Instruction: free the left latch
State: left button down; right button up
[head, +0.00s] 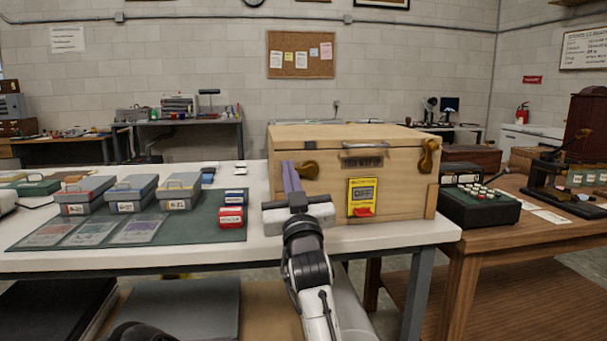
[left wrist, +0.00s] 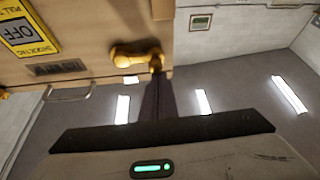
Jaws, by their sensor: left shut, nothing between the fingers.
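The left latch (head: 309,170) is a brass piece on the front of a pale wooden crate (head: 330,215), near its upper left corner. It lies roughly sideways, and it also shows in the left wrist view (left wrist: 130,53). The right latch (head: 429,155) is brass and stands more upright. My left gripper (head: 288,165) is shut and empty, its fingers pointing up just left of the left latch. In the left wrist view the fingertips (left wrist: 155,68) meet the latch's end; I cannot tell whether they touch. My right gripper is not in view.
The crate's front carries a metal handle (head: 362,148) and a yellow label (head: 362,196). Several grey boxes and a red box (head: 231,217) stand on the green mat (head: 198,233) to the left.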

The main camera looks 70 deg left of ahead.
pick_arm(q)
jog(key=shift+f, duration=0.1)
dwell(0.4)
notch_tip(320, 180, up, 10)
jog(key=p, duration=0.2)
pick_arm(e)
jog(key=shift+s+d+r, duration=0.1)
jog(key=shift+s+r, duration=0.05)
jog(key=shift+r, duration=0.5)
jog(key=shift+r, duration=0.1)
